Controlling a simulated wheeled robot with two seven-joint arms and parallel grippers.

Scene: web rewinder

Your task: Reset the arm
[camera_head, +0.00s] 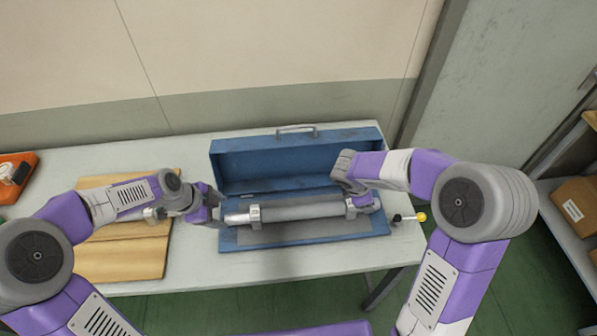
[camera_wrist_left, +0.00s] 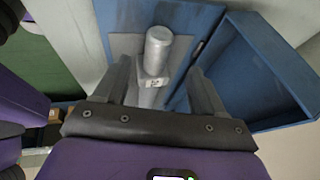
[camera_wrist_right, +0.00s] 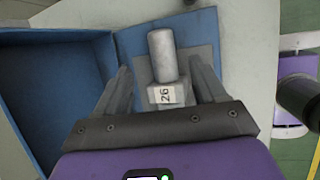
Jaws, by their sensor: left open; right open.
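A blue rewinder box (camera_head: 296,158) stands on the table with its lid raised at the back. A grey roller (camera_head: 300,211) lies along its front, held in a metal bracket at each end. My left gripper (camera_head: 217,208) is at the roller's left end; in the left wrist view its open fingers (camera_wrist_left: 160,85) stand on either side of the metal shaft end (camera_wrist_left: 158,45). My right gripper (camera_head: 358,200) is at the right end; in the right wrist view its open fingers (camera_wrist_right: 162,88) flank the shaft end (camera_wrist_right: 162,55) and a bracket labelled 26 (camera_wrist_right: 166,95). Contact cannot be told.
A wooden board (camera_head: 125,255) lies on the table at left, partly under my left arm. An orange item (camera_head: 18,172) sits at the far left. A yellow-knobbed lever (camera_head: 420,217) sticks out at right. Shelves with cardboard boxes (camera_head: 575,210) stand at right. The table front is clear.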

